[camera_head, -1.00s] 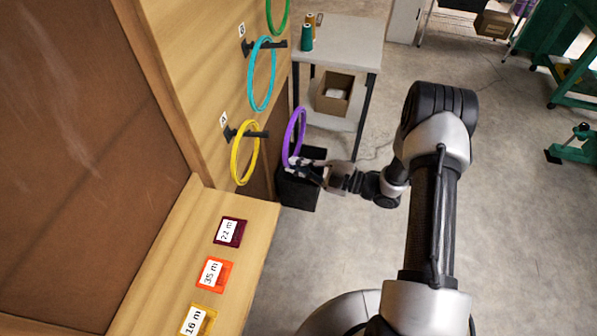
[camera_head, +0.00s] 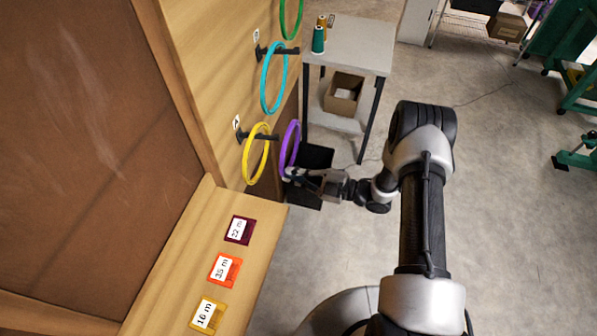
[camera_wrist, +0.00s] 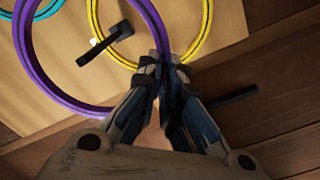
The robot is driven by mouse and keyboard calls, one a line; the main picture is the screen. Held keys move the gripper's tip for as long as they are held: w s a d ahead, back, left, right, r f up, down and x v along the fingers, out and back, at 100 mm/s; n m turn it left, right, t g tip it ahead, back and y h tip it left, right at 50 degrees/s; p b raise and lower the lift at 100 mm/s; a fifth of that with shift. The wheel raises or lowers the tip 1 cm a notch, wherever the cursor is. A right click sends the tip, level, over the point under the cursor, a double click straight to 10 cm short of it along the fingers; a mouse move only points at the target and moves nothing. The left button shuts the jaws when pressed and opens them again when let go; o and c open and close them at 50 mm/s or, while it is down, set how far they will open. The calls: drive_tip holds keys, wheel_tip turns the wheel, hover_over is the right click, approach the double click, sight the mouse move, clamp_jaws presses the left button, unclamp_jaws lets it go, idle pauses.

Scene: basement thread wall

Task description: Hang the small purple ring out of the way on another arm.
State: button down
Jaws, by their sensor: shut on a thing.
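The purple ring (camera_head: 290,146) is held in my gripper (camera_head: 290,173), which is shut on its lower edge. The ring stands up from the fingers, near the board and just right of the yellow ring (camera_head: 256,153). In the wrist view the purple ring (camera_wrist: 22,62) rises to the left from my fingertips (camera_wrist: 160,64), in front of the board. The yellow ring hangs on a black arm (camera_head: 262,136). A cyan ring (camera_head: 266,88) hangs on the arm (camera_head: 284,50) above. A green ring (camera_head: 299,14) shows at the top edge. In the wrist view, another black arm (camera_wrist: 228,97) sticks out empty to the right.
A ledge with several labelled cards (camera_head: 239,229) runs below the board. A grey table (camera_head: 355,45) with thread spools (camera_head: 319,38) stands behind, with a cardboard box (camera_head: 343,92) on its shelf. A black bin (camera_head: 317,158) is behind my gripper.

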drive_tip(key=w+a+f+b, duration=0.2)
drive_tip(key=a+f, duration=0.1)
drive_tip(key=a, duration=0.3)
drive_tip(key=shift+f+b, duration=0.35)
drive_tip(key=shift+w, duration=0.1)
idle(0.5)
drive_tip(key=c, duration=1.7)
unclamp_jaws()
drive_tip(key=shift+o, duration=0.9)
drive_tip(key=v, duration=0.9)
drive_tip(key=shift+r, duration=0.1)
